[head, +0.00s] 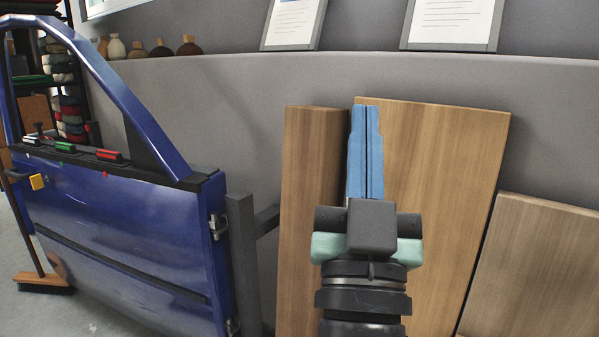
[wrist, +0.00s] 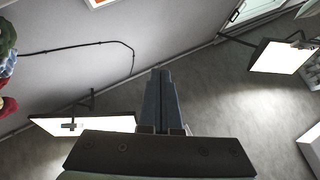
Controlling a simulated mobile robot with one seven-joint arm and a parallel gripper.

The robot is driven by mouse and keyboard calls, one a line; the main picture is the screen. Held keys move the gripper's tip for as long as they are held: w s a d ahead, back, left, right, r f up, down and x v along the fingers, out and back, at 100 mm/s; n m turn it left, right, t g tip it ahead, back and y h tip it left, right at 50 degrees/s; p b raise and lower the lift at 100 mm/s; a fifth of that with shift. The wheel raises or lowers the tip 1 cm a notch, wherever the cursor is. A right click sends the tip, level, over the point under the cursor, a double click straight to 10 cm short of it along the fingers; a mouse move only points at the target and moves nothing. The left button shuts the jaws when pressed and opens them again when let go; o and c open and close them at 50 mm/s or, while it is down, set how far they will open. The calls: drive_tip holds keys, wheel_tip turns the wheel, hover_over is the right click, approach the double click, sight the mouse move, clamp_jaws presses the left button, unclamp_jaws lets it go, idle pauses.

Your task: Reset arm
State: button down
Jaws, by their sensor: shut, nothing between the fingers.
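My gripper (head: 365,112) stands upright in the middle right of the head view, its blue fingers pressed together and pointing up. It is shut with nothing between the fingers. In the wrist view the fingers of my gripper (wrist: 160,72) also lie side by side, against a ceiling or upper wall. The blue car door (head: 130,235) stands at the left of the head view, well apart from my gripper. It has a yellow piece (head: 38,182) on its side.
Wooden boards (head: 440,180) lean on the grey wall behind my gripper. A grey post (head: 243,260) stands beside the door. A broom (head: 42,283) is on the floor at left. Vases (head: 117,47) and framed sheets (head: 453,22) are on a ledge. Light panels (wrist: 285,57) show in the wrist view.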

drive_tip(key=s+a+r+n+t+y+p, duration=0.1)
drive_tip(key=s+a+r+y+p, duration=0.15)
drive_tip(key=s+r, duration=0.4)
drive_tip(key=s+a+r+n+y+p, duration=0.1)
drive_tip(key=s+a+r+p, duration=0.2)
drive_tip(key=r, duration=0.6)
wheel_tip(320, 180, up, 37)
drive_tip(key=p, duration=3.6)
drive_tip(key=shift+w+a, duration=0.25)
drive_tip(key=shift+a, duration=0.15)
